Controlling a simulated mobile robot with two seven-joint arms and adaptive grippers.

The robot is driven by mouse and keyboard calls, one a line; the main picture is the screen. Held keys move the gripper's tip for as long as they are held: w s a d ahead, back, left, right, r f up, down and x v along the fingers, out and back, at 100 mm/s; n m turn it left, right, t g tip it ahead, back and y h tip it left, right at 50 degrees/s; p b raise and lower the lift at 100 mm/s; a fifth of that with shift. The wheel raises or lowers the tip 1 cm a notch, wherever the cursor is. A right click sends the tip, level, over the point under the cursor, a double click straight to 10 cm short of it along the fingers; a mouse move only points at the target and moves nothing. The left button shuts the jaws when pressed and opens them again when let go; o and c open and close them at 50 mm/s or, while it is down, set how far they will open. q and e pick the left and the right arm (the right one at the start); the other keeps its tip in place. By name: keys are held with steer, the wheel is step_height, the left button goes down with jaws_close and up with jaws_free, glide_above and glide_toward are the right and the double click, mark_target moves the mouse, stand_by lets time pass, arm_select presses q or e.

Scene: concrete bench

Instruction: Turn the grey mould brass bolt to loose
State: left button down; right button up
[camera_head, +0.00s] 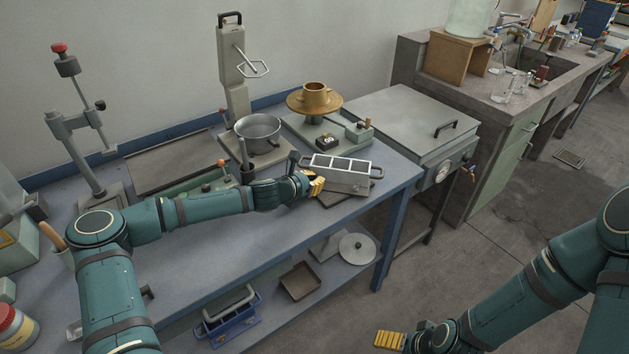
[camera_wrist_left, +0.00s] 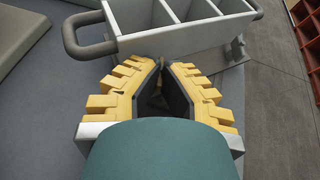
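The grey mould (camera_head: 352,182) lies near the right end of the blue bench, with open compartments and a handle at each end. It also shows at the top of the left wrist view (camera_wrist_left: 190,38). My left gripper (camera_head: 318,186) is at the mould's near left side. In the left wrist view its yellow fingers (camera_wrist_left: 163,64) lean together, tips close, just in front of the mould's wall. A small brownish patch shows between them. I cannot make out the brass bolt or tell whether they grip it. My right gripper (camera_head: 389,340) hangs low, away from the bench; its finger gap is unclear.
A metal bowl (camera_head: 258,133) and a brass flanged cup (camera_head: 314,98) stand behind the mould. A small black block (camera_head: 326,142) sits between them and the mould. A grey lidded cabinet (camera_head: 410,120) stands to the right. The bench's front is mostly clear.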

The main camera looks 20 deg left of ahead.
arm_select(q)
steer(key=shift+d+n+y, duration=0.15)
steer(key=shift+n+y, duration=0.15)
steer(key=shift+y, duration=0.1)
steer(key=shift+d+n+t+y, duration=0.15)
steer(key=shift+n+t+y, duration=0.35)
steer(key=shift+n+y, duration=0.55)
steer(key=n+y, duration=0.2)
steer(key=y, duration=0.1)
steer(key=shift+d+r+n, duration=0.1)
steer(key=shift+d+n, duration=0.1)
steer(key=shift+n, duration=0.15)
steer(key=n+y+p, duration=0.1)
steer(key=n+y, duration=0.1)
steer(key=n+g+y+p, duration=0.1)
steer(key=n+y, duration=0.1)
steer(key=y, duration=0.1)
steer(key=shift+d+y+p, duration=0.2)
steer(key=shift+y+p, duration=0.05)
steer(key=shift+p, duration=0.05)
steer(key=shift+w+n+g+y+p, duration=0.15)
steer(key=shift+n+g+y+p, duration=0.65)
steer(key=shift+n+y, duration=0.8)
steer(key=shift+n+g, duration=0.3)
steer(key=shift+n, duration=0.1)
steer(key=c, duration=1.4)
jaws_free()
